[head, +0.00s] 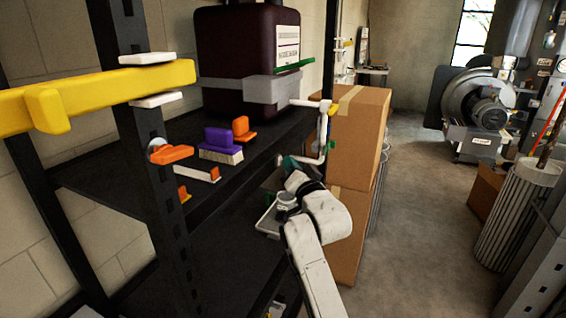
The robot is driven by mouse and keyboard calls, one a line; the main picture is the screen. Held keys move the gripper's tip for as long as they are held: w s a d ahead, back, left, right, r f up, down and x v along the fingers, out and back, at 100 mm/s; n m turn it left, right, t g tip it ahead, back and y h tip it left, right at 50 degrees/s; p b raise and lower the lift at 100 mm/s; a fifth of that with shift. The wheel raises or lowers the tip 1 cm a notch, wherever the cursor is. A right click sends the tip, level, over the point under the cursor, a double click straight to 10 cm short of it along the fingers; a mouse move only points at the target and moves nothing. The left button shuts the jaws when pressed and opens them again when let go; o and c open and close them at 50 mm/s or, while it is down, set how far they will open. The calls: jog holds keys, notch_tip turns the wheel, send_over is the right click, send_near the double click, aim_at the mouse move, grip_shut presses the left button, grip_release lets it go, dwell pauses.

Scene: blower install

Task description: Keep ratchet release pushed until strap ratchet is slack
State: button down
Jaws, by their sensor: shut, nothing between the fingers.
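The strap ratchet appears to be the grey block (272,89) on the front of the dark maroon case (222,62), in line with a grey strap (222,88). A green bar (294,64) sticks out at its upper edge and may be the release, but I cannot tell. My white arm reaches up from the bottom. My gripper (290,161) seems to be its small teal-tipped end, below and apart from the ratchet, shut and empty. The fingertips are small and partly hidden. I cannot tell whether the strap is tight or slack.
A thin white bent tube (324,132) stands between my arm and the case. The black shelf (100,185) holds orange and purple clamps or brushes. A yellow bar (95,92) crosses the shelf post. Cardboard boxes (362,120) stand behind my arm. Open floor (420,230) lies right.

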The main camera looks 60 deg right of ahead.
dwell(0.3)
jog(key=shift+s+p, duration=0.5)
jog(key=shift+s, duration=0.4)
jog(key=s, duration=0.1)
jog(key=s+p, duration=0.1)
jog(key=s, duration=0.1)
jog(key=s+p, duration=0.1)
jog(key=s, duration=0.1)
jog(key=shift+d, duration=0.25)
